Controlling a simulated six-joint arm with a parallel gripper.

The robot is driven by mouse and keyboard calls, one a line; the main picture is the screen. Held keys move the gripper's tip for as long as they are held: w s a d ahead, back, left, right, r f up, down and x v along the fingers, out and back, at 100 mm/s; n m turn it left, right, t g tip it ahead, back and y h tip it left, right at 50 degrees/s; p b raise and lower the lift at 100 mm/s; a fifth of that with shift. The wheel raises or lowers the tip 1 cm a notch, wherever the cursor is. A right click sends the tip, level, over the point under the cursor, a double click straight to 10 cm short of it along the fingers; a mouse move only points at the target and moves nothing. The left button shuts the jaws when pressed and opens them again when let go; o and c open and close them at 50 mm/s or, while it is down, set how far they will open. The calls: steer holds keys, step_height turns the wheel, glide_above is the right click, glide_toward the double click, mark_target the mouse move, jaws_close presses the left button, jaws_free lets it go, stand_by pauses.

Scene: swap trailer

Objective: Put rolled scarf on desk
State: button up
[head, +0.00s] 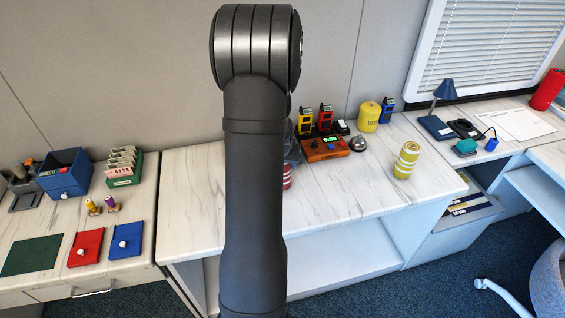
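A yellow roll with pale bands (407,160) stands upright on the white marbled counter (350,195), right of my arm. A red-and-white banded roll (287,177) shows only as a sliver at my arm's right edge. I cannot tell for sure which roll is the scarf. My arm rises through the middle of the view and hides most of my gripper. A grey shape just above the red-and-white roll may be part of it. Whether it touches or holds that roll is hidden. The desk (500,128) is at the right.
A blue lamp (444,90), papers and a red cylinder (547,90) are at the right. Boxes and trays fill the left table. The counter's front middle is clear.

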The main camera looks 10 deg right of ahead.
steer(key=shift+f, duration=0.15)
steer(key=o, duration=1)
steer(key=shift+o, duration=0.4)
steer(key=v, duration=1.2)
